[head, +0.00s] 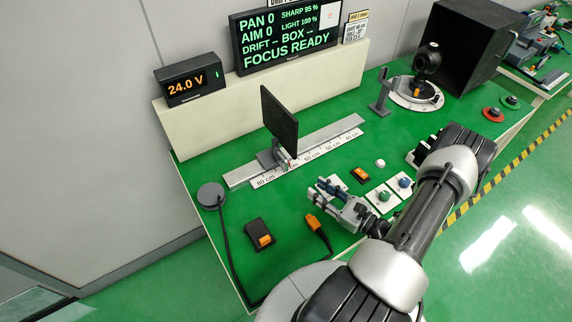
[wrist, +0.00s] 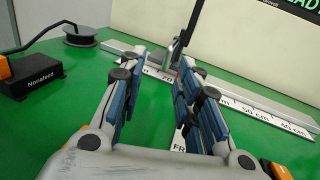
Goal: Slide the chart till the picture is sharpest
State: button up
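The chart (head: 280,121) is a dark upright panel, seen edge-on from behind, on a grey carriage (head: 285,158) with a small post. The carriage sits on a metal rail (head: 335,130) with a cm scale, near the 70 mark, left of the middle. My gripper (head: 318,190) is in front of the rail, to the right of and apart from the carriage. In the wrist view my gripper (wrist: 163,65) has its blue-padded fingers apart and empty, with the carriage post (wrist: 176,48) beyond the tips. The display (head: 285,38) reads SHARP 95 %, LIGHT 100 %, FOCUS READY.
A camera on a round gimbal base (head: 416,93) stands at the far right before a black box (head: 470,45). A voltage meter (head: 188,83) reads 24.0 V. A black switch box (head: 259,234), orange connector (head: 315,224) and button plates (head: 383,195) lie on the green bench.

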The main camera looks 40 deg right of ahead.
aim_at(286, 164)
jog(key=shift+s+d+f+m+h, duration=0.25)
jog(key=shift+f+m+h, duration=0.1)
jog(key=shift+f, duration=0.15)
jog(key=shift+s+d+f+m+h, duration=0.25)
jog(key=shift+f+m+h, duration=0.1)
jog(key=shift+f, duration=0.15)
jog(key=shift+w+f, duration=0.1)
jog(key=shift+w, duration=0.2)
jog(key=w+b, duration=0.1)
jog(key=w, duration=0.4)
jog(key=w+a+b, duration=0.1)
jog(key=w, duration=0.5)
jog(key=w+a+b, duration=0.1)
jog(key=w, duration=0.4)
jog(key=shift+w+a, duration=0.2)
jog(key=shift+w, duration=0.05)
jog(key=shift+c, duration=0.3)
grip_shut()
